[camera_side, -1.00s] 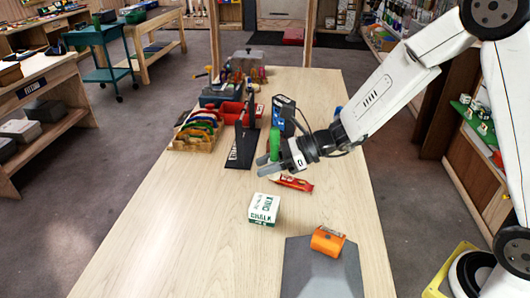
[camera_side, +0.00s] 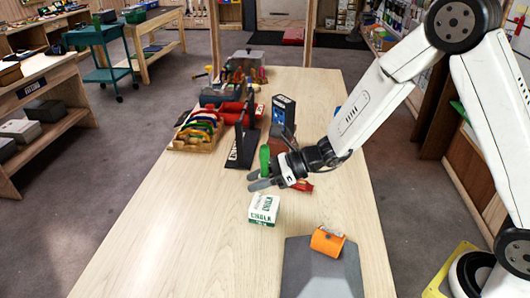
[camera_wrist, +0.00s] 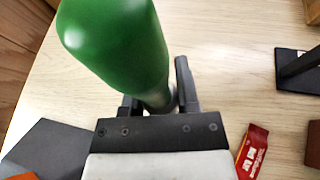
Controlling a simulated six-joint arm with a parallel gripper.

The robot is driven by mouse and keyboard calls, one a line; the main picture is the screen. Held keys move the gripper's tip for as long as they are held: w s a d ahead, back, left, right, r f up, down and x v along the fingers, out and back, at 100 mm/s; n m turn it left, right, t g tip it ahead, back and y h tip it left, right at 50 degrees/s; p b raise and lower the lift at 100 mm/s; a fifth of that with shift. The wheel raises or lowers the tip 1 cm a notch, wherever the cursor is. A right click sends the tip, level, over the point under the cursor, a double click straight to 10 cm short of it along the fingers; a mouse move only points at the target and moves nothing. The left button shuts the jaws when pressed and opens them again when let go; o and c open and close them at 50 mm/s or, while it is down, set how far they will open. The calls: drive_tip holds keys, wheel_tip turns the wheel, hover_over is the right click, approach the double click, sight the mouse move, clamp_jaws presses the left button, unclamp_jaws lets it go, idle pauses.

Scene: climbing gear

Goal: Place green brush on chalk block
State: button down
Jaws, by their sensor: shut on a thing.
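The green brush (camera_side: 264,158) stands roughly upright in my gripper (camera_side: 262,180), which is shut on it. In the wrist view the green brush (camera_wrist: 125,45) fills the upper left, between the two dark fingers of my gripper (camera_wrist: 160,92); its lower end is hidden. The chalk block (camera_side: 264,209), a white cube with green lettering, sits on the table just below and in front of my gripper. In the side view the brush is above and behind the block, apart from it. The chalk block does not show in the wrist view.
An orange item (camera_side: 327,241) rests on a grey slab (camera_side: 318,275). A black stand (camera_side: 243,150) and a blue-black box (camera_side: 283,117) are behind. The left front table is clear.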

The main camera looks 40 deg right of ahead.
sight(258, 204)
drive_tip(key=shift+f, duration=1.8)
drive_tip(key=shift+f, duration=0.15)
drive_tip(key=shift+c, duration=1.7)
unclamp_jaws()
drive_tip(key=shift+s+d+r, duration=0.25)
drive_tip(key=shift+d+r, duration=0.15)
drive_tip(key=shift+d, duration=0.05)
drive_tip(key=v, duration=1.1)
drive_tip(key=shift+f, duration=0.1)
